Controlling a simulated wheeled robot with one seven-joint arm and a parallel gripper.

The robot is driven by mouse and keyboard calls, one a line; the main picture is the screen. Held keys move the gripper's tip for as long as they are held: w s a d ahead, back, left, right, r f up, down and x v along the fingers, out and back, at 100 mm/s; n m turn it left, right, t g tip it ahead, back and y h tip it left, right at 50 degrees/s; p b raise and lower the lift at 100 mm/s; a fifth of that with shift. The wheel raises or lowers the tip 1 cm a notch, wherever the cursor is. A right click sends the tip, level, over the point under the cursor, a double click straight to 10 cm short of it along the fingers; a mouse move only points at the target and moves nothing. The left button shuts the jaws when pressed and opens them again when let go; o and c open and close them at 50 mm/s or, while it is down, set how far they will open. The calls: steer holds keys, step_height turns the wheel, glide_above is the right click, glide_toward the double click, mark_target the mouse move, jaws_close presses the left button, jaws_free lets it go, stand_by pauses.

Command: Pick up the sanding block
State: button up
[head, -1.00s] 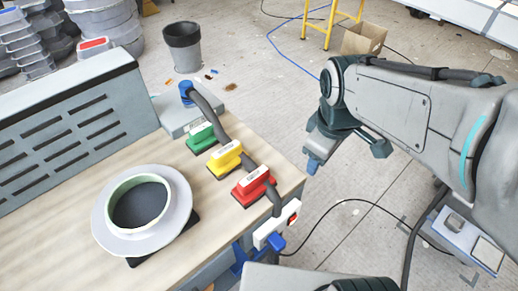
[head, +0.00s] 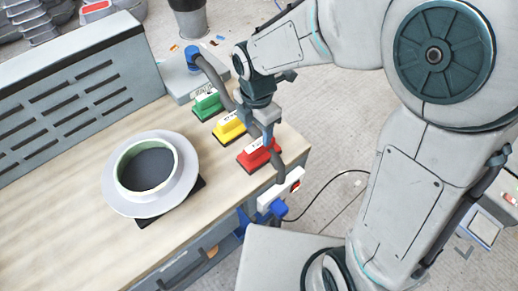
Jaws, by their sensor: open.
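Three block-shaped tools with pale labels on top, which look like sanding blocks, lie in a row on the workbench (head: 95,225): a green one (head: 207,107), a yellow one (head: 227,128) and a red one (head: 258,157). My gripper (head: 262,122) is over the bench, in front of the yellow and red blocks in the picture. It is open, and no block is seen held in it. Its fingers partly cover the right ends of these blocks, and I cannot tell the exact gap to them.
A dark hose (head: 213,76) runs behind the blocks from a blue fitting and passes close to my gripper. A pale round mould (head: 118,200) stands to the left on the bench. A slotted grey panel (head: 75,95) closes the back. A grey bin (head: 189,20) is on the floor.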

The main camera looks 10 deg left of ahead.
mark_target(259, 143)
steer(key=shift+w+d+f+p, duration=0.1)
steer(key=shift+f+p, duration=0.15)
steer(key=shift+f, duration=1.65)
steer(key=shift+d+f+p, duration=0.1)
steer(key=shift+f+p, duration=0.15)
steer(key=shift+f, duration=1.6)
steer(key=c, duration=1.2)
